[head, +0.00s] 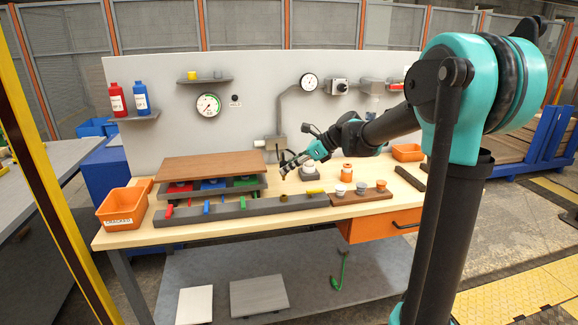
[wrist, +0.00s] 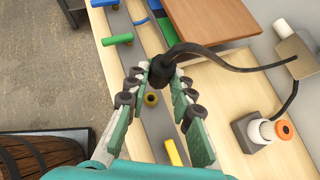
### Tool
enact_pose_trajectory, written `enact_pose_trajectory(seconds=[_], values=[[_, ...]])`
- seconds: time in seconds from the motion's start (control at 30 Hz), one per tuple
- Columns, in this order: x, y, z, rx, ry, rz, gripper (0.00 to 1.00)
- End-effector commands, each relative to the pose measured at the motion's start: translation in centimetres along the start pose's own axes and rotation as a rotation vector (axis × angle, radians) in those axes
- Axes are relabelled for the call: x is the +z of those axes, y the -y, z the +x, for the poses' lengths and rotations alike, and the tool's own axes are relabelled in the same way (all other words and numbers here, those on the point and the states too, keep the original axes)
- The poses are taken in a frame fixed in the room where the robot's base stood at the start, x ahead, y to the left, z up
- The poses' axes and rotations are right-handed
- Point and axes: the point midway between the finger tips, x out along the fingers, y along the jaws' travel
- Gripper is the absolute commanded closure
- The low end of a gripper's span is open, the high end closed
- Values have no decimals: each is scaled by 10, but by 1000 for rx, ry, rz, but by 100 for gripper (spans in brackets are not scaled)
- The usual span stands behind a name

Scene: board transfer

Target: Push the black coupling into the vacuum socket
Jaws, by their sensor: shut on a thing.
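My gripper (wrist: 160,82) is shut on the black coupling (wrist: 161,72), which sits between the fingertips in the wrist view. A black hose (wrist: 225,56) bends from it to the right. A round brass-coloured ring (wrist: 152,99), apparently the vacuum socket, sits in the long grey bar (wrist: 157,126), just below the coupling in that view. In the head view my gripper (head: 288,166) is above and behind the bar, and the brass ring (head: 284,197) lies in front of and below it, apart. The coupling is too small there to make out clearly.
Coloured handles, including a yellow one (wrist: 173,152), stand along the bar. A brown board (head: 210,165) lies on the grey rack at left. A grey block with a white cylinder (head: 309,171) and an orange-white cylinder (head: 347,172) stand to the right. An orange bin (head: 121,209) is far left.

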Motion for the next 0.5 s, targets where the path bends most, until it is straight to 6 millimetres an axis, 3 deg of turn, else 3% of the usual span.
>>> enact_pose_trajectory(seconds=[0.5], values=[[-34, 0, 27, 0, 0, -1, 100]])
